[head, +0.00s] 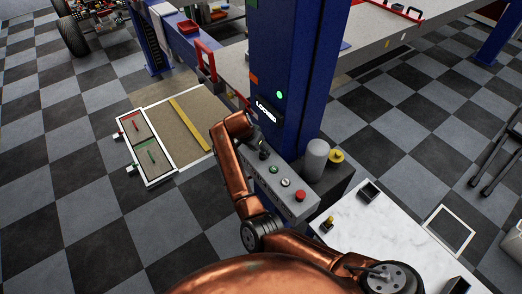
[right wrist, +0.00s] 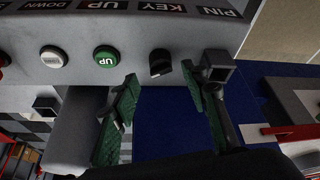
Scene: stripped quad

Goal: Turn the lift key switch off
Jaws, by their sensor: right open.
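The lift key switch (right wrist: 160,62) is a small black knob beside the KEY label on the grey control box (head: 290,205). In the right wrist view its label reads upside down. My right gripper (right wrist: 163,98) is open, with one green-padded finger on each side of the switch's line. The fingertips look short of the knob, and nothing is between them. In the head view my right gripper (head: 262,152) is at the far end of the box and hides the switch. My left gripper is not in view.
A green UP button (right wrist: 106,58) and a white DOWN button (right wrist: 51,60) sit beside the switch. A red button (head: 300,195) is at the box's near end. The blue lift column (head: 290,70) stands behind. A white table (head: 400,240) is at right.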

